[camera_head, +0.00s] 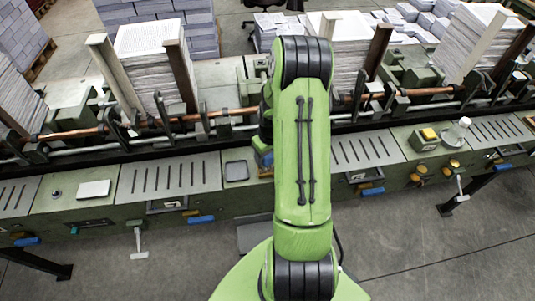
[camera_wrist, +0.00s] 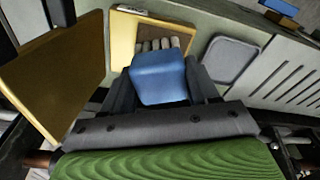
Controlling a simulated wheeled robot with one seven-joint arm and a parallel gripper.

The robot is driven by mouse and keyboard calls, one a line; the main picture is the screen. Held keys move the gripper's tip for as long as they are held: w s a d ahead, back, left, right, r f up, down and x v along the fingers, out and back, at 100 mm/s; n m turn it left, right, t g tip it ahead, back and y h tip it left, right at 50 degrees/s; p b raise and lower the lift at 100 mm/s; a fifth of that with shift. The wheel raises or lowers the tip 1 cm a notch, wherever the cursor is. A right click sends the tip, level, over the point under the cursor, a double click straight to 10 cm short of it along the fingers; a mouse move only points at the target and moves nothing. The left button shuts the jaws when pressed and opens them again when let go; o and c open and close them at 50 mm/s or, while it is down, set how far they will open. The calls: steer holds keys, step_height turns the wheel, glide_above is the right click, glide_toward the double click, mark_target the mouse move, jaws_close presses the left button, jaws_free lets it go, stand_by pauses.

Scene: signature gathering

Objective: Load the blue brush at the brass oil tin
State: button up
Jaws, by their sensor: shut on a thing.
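The blue brush (camera_wrist: 160,80) is held between the two dark fingers of my gripper (camera_wrist: 162,92) in the wrist view. A row of pale bristle tufts shows at its far end. Just beyond and around the tufts is a yellow, brass-coloured open container (camera_wrist: 122,38) with a dark inside, which looks like the oil tin. The tufts overlap its opening; I cannot tell whether they touch the inside. In the head view my arm hides most of the gripper and tin; a bit of blue (camera_head: 263,155) shows at the arm's left edge.
A shallow grey tray (camera_wrist: 231,60) lies right of the tin, also seen in the head view (camera_head: 237,171). A tan board (camera_wrist: 50,75) stands close on the left. Behind the ledge run machine rods and tall paper stacks (camera_head: 150,75).

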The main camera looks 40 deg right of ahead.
steer(key=shift+s+f+b, duration=0.15)
steer(key=shift+f+b, duration=0.35)
steer(key=shift+b, duration=0.05)
stand_by(1.4)
steer(key=shift+r+p, duration=2.3)
steer(key=shift+r, duration=1.35)
steer(key=shift+f, duration=0.1)
